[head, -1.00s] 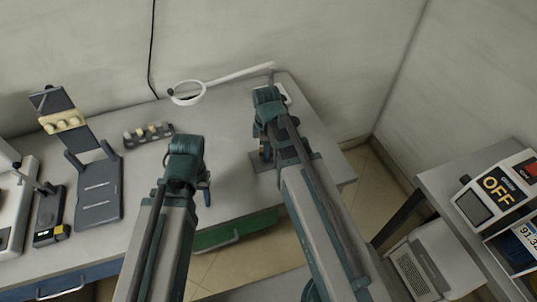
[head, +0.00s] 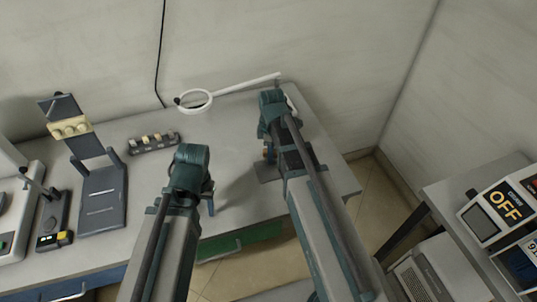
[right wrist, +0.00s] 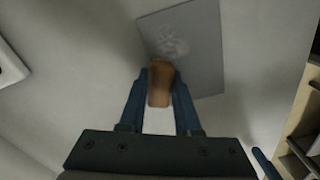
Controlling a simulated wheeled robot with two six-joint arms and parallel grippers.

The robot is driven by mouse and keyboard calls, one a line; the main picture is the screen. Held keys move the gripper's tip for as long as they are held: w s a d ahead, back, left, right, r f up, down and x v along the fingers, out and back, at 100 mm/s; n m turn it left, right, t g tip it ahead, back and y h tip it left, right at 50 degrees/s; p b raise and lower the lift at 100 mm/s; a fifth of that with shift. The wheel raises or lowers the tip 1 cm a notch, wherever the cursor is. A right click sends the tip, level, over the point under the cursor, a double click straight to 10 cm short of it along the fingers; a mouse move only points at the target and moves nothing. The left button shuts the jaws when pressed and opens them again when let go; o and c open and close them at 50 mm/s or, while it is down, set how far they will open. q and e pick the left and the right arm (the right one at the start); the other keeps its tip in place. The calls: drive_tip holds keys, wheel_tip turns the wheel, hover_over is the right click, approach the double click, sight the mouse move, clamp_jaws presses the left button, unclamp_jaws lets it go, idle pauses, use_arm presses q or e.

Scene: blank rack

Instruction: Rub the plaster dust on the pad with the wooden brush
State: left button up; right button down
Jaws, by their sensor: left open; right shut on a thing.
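The wooden brush (right wrist: 160,84) is brown and held between the blue fingers of my right gripper (right wrist: 160,100) in the right wrist view. The grey pad (right wrist: 205,60) lies flat beyond it, with a pale smudge of plaster dust (right wrist: 172,42) near its left side. The brush tip overlaps the pad's lower left edge in this view, close below the dust; whether it touches cannot be told. In the head view the pad (head: 267,174) is mostly hidden by my right arm. My left gripper (head: 210,200) is open and empty over the table's front part.
A magnifier with a white ring (head: 196,100), a small holder with several pieces (head: 153,143) and a dark stand (head: 102,200) are on the table (head: 235,125). A side table at right carries a box marked OFF (head: 505,207). The table between my arms is clear.

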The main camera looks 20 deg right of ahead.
sight(279, 177)
drive_tip(key=shift+d, duration=0.25)
drive_tip(key=shift+s, duration=2)
drive_tip(key=shift+s, duration=0.1)
drive_tip(key=shift+s+d, duration=0.1)
drive_tip(key=shift+s, duration=1.65)
drive_tip(key=shift+d, duration=0.65)
drive_tip(key=shift+w, duration=0.15)
drive_tip(key=shift+w, duration=1.85)
